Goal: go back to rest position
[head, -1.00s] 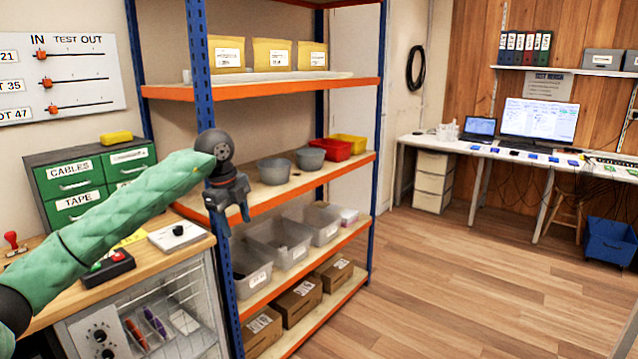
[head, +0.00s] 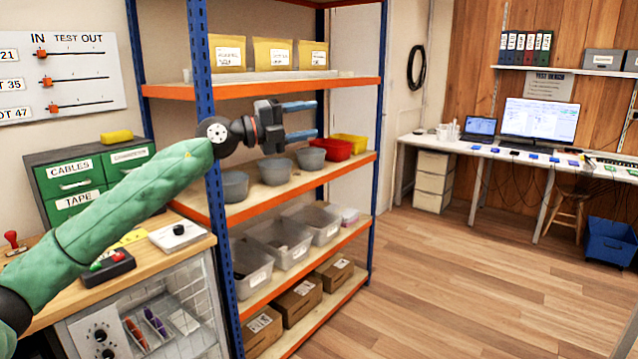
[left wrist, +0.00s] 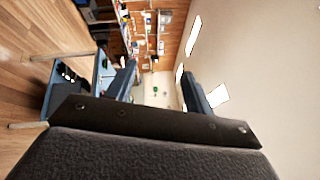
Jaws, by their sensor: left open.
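My left gripper (head: 303,120) is open and empty. In the head view it is raised in front of the shelving unit, with its fingers pointing right. It lies over the gap between the upper shelf and the bowl shelf in the picture. In the left wrist view its two fingers (left wrist: 158,88) stand apart with nothing between them. Beyond them the room appears turned on its side. My right gripper is not in view.
The shelving unit (head: 265,88) holds grey bowls (head: 276,171), a red bin (head: 331,149), clear tubs and cardboard boxes. A workbench with green drawers (head: 70,178) stands at left. A desk with screens (head: 538,121) stands at the back right.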

